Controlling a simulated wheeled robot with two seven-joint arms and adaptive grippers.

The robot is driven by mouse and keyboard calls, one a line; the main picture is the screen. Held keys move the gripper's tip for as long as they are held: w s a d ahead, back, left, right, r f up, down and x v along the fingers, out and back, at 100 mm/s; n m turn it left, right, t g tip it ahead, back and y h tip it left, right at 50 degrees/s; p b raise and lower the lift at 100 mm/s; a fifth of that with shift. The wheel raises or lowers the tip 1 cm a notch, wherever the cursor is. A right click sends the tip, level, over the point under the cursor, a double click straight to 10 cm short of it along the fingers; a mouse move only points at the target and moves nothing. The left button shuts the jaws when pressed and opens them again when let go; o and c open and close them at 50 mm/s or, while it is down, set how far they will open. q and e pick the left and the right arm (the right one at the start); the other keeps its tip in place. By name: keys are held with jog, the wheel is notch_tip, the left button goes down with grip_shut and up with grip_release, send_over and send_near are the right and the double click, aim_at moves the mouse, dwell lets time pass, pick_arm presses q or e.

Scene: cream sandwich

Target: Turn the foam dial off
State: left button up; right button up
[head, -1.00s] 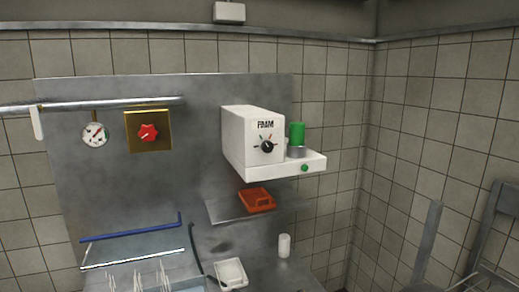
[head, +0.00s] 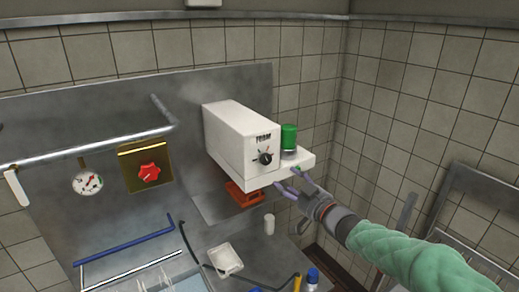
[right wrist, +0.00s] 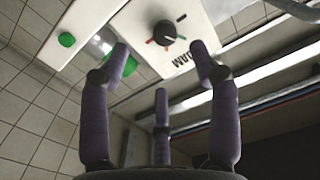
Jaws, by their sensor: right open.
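The foam dial (head: 265,158) is a small black knob on the front of the white foam machine (head: 228,132), under the word FOAM. Its pointer angle is too small to read surely. In the right wrist view the dial (right wrist: 165,31) shows upside down, with red and green marks beside it. My right gripper (head: 291,184) is in front of and below the ledge, apart from the dial. Its purple fingers (right wrist: 161,70) are spread open and empty, pointing towards the machine front. My left gripper is not in view.
A red knob on a brass plate (head: 139,168) and a gauge (head: 88,182) are at the left, below a metal pipe (head: 100,145). An orange tray (head: 243,195) sits under the machine. A white cup (head: 269,224) and a white dish (head: 225,258) stand below.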

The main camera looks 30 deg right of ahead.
aim_at(267, 161)
jog(key=w, duration=0.3)
jog(key=w+r+p, duration=0.1)
jog(key=w, duration=0.3)
jog(key=w+p, duration=0.1)
jog(key=w, duration=0.2)
jog(key=shift+w+a+r, duration=0.15)
jog(key=shift+w+a, duration=0.1)
jog(key=c, duration=1.1)
